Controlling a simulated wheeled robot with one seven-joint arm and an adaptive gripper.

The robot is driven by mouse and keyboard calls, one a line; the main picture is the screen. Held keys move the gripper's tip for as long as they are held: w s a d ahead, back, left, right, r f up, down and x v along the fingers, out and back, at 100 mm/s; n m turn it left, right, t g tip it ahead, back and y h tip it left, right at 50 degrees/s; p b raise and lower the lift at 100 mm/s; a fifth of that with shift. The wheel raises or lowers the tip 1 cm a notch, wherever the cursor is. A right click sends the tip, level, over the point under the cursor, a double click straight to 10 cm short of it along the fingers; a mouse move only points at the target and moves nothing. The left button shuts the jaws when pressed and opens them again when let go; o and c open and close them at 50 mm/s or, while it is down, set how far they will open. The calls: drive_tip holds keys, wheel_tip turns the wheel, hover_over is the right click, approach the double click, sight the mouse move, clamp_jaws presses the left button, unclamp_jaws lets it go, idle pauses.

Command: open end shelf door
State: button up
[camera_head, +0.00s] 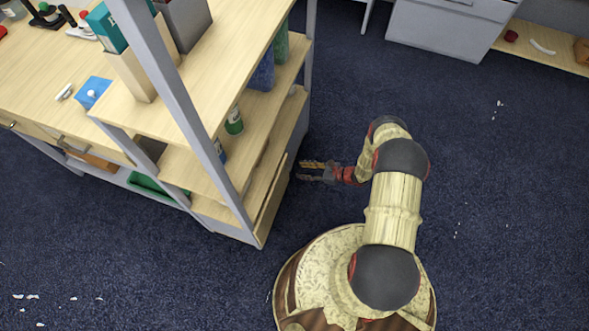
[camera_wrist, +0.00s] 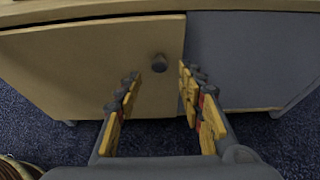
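The end shelf (camera_head: 215,185) is a light-wood unit with grey metal posts, left of my arm in the head view. Its low wooden door (camera_head: 271,205) faces my gripper and fills the left of the wrist view (camera_wrist: 85,70). My gripper (camera_head: 304,170) is open and empty, pointing at the door.
Boxes and cans stand on the shelf above the door. A long wooden desk (camera_head: 40,75) adjoins it at left. A grey cabinet (camera_head: 447,28) stands at the back right. Dark blue carpet (camera_head: 500,200) is open around my base, with small white scraps.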

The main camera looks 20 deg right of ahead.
drive_tip(key=shift+b+x, duration=0.65)
drive_tip(key=shift+x, duration=1.9)
drive_tip(key=c, duration=0.3)
clamp_jaws()
drive_tip(key=shift+s, duration=0.1)
